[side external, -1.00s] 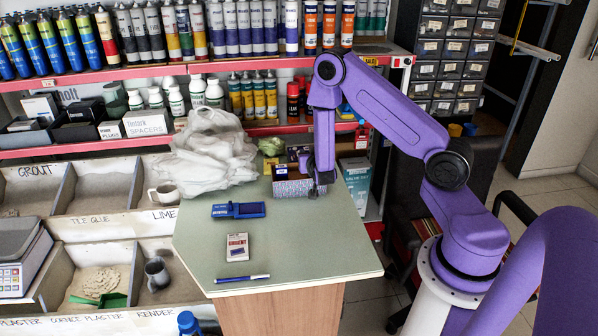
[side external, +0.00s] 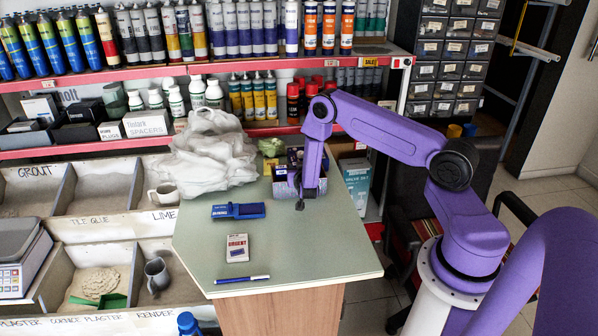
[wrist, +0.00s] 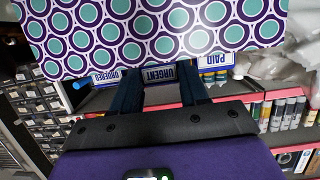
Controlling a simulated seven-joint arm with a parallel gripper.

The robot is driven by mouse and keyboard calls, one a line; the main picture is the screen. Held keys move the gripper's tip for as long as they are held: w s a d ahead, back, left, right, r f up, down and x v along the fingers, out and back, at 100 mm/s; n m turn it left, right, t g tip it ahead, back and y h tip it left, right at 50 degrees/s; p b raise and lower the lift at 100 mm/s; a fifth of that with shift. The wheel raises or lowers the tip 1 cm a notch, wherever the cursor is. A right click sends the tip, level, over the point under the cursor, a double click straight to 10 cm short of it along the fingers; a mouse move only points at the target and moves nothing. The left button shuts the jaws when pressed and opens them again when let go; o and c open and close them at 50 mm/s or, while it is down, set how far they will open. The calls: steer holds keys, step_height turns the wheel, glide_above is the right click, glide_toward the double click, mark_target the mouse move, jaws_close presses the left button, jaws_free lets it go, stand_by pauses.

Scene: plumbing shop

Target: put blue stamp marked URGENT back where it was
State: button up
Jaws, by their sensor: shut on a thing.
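The blue stamp marked URGENT (wrist: 160,74) shows its label in the wrist view, between the two fingers of my gripper (wrist: 158,92). My gripper is shut on it. Its label is in line with stamps marked PAID (wrist: 215,62) and ORDERED (wrist: 105,77), beside the edge of a box patterned with purple and teal circles (wrist: 150,35). In the side view my gripper (side external: 300,203) is low at the front of this box (side external: 282,189) and hides part of it. The stamp is hidden there, and I cannot tell whether it is seated.
On the green tabletop (side external: 200,260) lie a blue stamp-like case (side external: 238,211), a white pack lettered URGENT (side external: 237,248) and a blue pen (side external: 242,279). A crumpled white bag (side external: 212,155) stands left of the box. Stocked shelves are behind.

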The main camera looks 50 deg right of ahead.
steer(key=shift+f, duration=0.25)
steer(key=shift+f, duration=0.1)
steer(key=o, duration=0.8)
steer(key=shift+c, duration=0.2)
